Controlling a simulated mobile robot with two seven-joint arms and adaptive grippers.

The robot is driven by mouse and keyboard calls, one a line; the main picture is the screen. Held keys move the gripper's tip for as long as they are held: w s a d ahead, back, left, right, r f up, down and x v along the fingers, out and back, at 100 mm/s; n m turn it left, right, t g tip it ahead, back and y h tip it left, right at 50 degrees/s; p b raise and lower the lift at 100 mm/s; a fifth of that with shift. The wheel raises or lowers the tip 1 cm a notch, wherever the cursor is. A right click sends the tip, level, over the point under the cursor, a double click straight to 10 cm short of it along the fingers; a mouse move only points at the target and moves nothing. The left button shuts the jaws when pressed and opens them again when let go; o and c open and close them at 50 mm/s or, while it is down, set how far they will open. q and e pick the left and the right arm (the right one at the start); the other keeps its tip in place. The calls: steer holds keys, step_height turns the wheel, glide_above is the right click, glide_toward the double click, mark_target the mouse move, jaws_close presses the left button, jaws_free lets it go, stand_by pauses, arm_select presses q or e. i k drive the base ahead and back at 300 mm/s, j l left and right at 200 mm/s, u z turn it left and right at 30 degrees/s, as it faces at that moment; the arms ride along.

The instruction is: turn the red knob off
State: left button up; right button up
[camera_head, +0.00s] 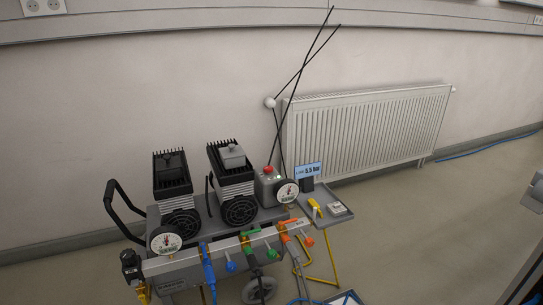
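A compressor cart (215,215) with two black motor-pump units stands left of centre. A small red knob or button (268,169) sits on top of a grey box (267,186) beside the right pressure gauge (287,191). An orange-red valve handle (284,234) is on the front manifold bar (215,252), right of green and blue handles. I cannot tell which of these the task calls the red knob, nor its setting. Neither gripper shows clearly; a grey part is cut off at the right edge, and I cannot tell what it is.
A left pressure gauge (166,241) is on the cart's front. A radiator (365,128) is on the wall. Open floor (420,235) lies to the right.

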mark_target(267, 170)
steer(key=i+z, duration=0.45)
steer(key=z, duration=0.3)
steer(key=i+z, duration=0.35)
steer(key=k+j, duration=0.05)
steer(key=k, duration=0.05)
